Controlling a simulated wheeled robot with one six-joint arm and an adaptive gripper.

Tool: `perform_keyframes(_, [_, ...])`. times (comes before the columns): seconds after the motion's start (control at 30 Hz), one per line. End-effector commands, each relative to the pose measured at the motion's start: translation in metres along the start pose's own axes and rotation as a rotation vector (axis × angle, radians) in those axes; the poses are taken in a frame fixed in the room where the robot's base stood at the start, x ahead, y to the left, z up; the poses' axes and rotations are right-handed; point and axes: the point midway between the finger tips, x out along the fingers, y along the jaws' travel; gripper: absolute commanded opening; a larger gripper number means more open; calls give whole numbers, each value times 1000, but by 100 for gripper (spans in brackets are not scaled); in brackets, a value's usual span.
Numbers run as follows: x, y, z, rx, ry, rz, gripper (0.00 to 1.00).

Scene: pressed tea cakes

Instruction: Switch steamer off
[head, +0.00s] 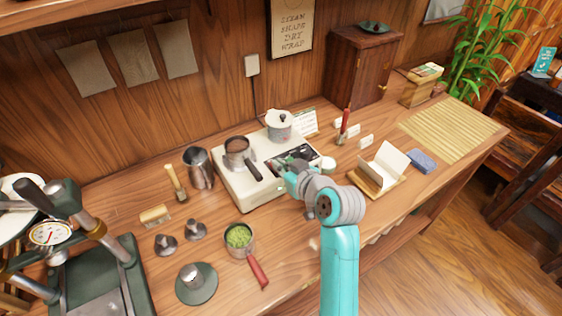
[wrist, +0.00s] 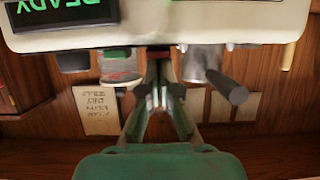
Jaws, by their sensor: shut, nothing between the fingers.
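The steamer (head: 237,196) is a cream box on the wooden counter with a dark control panel (head: 291,157) on its right part. In the wrist view, which is upside down, the steamer body (wrist: 225,22) fills the top, and its display (wrist: 66,12) shows green letters reading READY. My gripper (head: 285,172) is at the steamer's front edge, by the panel, and partly covers it. In the wrist view my gripper (wrist: 160,92) is shut and empty, its tips close to the steamer. Whether they touch it, I cannot tell. I cannot make out the switch.
On the steamer stand a small steel pot (head: 237,146) with a black handle and a lidded pot (head: 280,128). A steel cup (head: 199,170) stands to its left. A red-handled pan of green leaves (head: 239,236) is in front.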

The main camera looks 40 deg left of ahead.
Motion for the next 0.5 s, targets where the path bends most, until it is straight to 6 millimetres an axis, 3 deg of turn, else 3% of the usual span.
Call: perform_keyframes(0.5, [1,0,8,-1,72,-3,0])
